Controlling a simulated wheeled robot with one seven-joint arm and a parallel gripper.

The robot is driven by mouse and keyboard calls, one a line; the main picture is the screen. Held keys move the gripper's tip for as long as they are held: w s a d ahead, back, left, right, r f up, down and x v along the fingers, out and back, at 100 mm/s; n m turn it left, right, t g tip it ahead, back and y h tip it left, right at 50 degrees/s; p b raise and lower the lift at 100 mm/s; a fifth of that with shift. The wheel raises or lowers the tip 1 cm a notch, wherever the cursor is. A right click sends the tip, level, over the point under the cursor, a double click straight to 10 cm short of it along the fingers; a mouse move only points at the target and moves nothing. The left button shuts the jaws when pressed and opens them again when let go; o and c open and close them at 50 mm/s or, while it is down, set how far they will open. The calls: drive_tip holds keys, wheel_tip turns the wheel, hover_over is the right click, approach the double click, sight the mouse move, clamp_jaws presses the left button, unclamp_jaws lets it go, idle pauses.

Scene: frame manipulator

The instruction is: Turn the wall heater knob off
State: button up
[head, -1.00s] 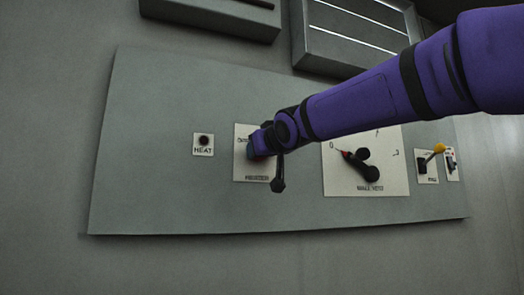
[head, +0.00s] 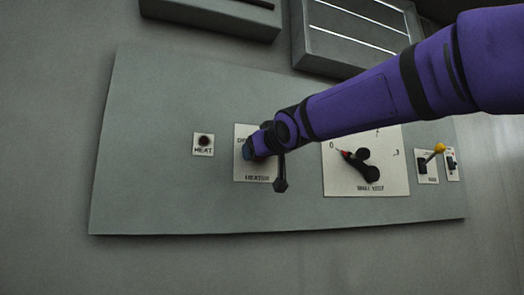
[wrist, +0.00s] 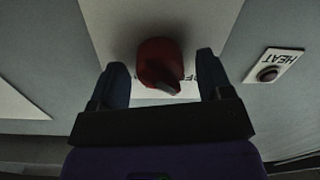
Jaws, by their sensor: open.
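A red knob with a dark pointer (wrist: 160,62) sits on a pale plate in the wrist view. Its pointer is toward the lettering at its lower right, partly hidden by a finger. My gripper (head: 254,150) is at this plate (head: 243,172) in the head view, in front of the knob, which it hides there. In the wrist view my open fingers stand on either side of the knob, with a gap on each side. I cannot tell how deep the fingers reach around it.
Left of the plate is a HEAT button (head: 204,142). To the right is a larger dial plate (head: 335,182) with a black, red-tipped pointer (head: 360,166), then a yellow-tipped lever (head: 439,148). Grey boxes (head: 345,35) are mounted above the panel (head: 150,195).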

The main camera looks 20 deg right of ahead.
drive_tip(key=s, duration=1)
drive_tip(key=shift+s+d+r, duration=0.2)
drive_tip(key=shift+s, duration=0.2)
